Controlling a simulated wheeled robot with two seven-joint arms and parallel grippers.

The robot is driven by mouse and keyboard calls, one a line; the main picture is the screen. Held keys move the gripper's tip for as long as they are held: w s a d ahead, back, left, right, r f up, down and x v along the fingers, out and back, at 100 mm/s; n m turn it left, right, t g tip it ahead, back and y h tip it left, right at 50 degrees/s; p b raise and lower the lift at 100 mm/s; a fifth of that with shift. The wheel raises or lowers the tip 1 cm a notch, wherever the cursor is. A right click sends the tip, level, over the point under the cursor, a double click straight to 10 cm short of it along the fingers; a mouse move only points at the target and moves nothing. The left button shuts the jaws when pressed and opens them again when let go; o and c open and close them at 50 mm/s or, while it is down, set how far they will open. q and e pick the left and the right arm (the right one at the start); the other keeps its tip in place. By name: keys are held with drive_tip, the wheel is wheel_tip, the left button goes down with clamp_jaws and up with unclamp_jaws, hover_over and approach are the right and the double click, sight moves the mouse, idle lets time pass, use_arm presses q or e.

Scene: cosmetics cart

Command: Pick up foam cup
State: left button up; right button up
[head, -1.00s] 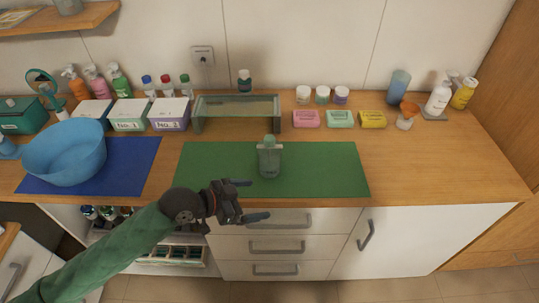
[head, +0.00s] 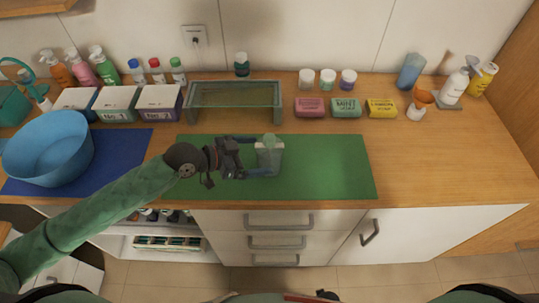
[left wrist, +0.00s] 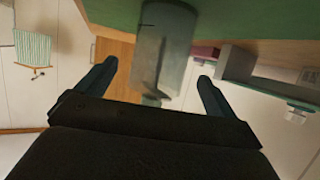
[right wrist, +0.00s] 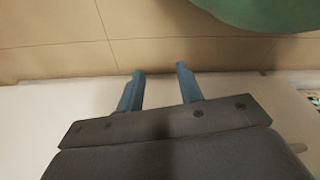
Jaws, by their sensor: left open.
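The foam cup (head: 271,160) looks like a pale, translucent grey-green cup standing upright on the green mat (head: 330,165). My left gripper (head: 256,156) is open at the cup's left side. Its fingers reach toward the cup at the far and near sides. In the left wrist view the cup (left wrist: 165,50) lies between and beyond the parted fingertips. I cannot tell whether either finger touches it. My right gripper (right wrist: 160,75) shows in the right wrist view with its fingers apart and nothing between them, away from the counter top.
A glass-like riser (head: 235,97) stands behind the mat. A blue bowl (head: 48,150) stands on a blue mat at left. Pink (head: 309,107), mint (head: 345,107) and yellow (head: 381,108) soap packs lie behind right. The mat's right part is clear.

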sight(266, 147)
use_arm(q)
drive_tip(key=p+x, duration=0.3)
drive_tip(key=x, duration=0.1)
drive_tip(key=shift+d+f, duration=0.15)
drive_tip(key=shift+d, duration=0.05)
drive_tip(key=shift+w+d+f+p, duration=0.1)
drive_tip(key=shift+d+f+p, duration=0.15)
drive_tip(key=shift+p, duration=0.05)
drive_tip(key=c, duration=1.3)
use_arm(e)
drive_tip(key=s+d+f, duration=0.2)
drive_tip(key=s+f, duration=0.1)
drive_tip(key=s, duration=0.4)
drive_tip(key=shift+d, duration=0.15)
drive_tip(key=shift+f, duration=0.15)
use_arm(q)
drive_tip(key=shift+r, duration=0.3)
use_arm(e)
drive_tip(key=shift+w, duration=0.2)
